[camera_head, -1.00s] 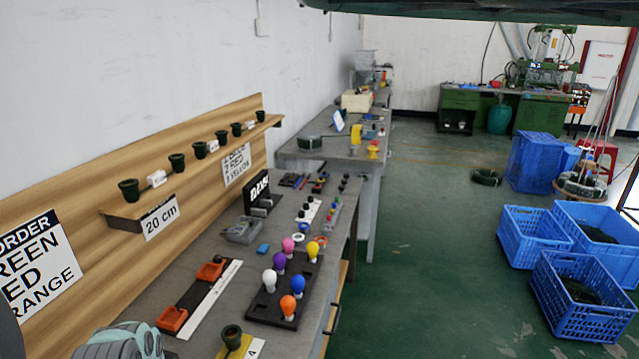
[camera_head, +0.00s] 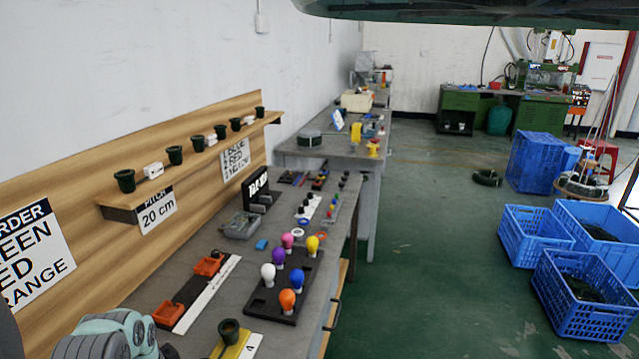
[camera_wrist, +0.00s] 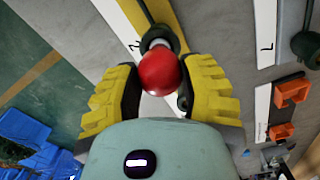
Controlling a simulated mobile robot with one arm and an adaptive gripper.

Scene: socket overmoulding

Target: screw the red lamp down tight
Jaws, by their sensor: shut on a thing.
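The red lamp (camera_wrist: 159,72) is a round red bulb in the middle of the wrist view. My gripper (camera_wrist: 160,84) has its yellow ribbed fingers closed on both sides of the bulb. The lamp's pale neck (camera_wrist: 158,43) points into a dark green socket (camera_wrist: 154,33) just beyond it, at a yellow strip with a number plate. How deep the neck sits in the socket is hidden by the bulb. In the head view only a teal part of my arm shows at the lower left; the red lamp is not visible there.
Another dark socket (camera_head: 229,331) stands on a yellow strip near the bench front. A black tray (camera_head: 262,305) holds several coloured lamps. Orange holders (camera_head: 168,313) stand along a white strip. A shelf with several sockets (camera_head: 125,180) runs along the back board. Blue crates (camera_head: 580,300) stand on the floor.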

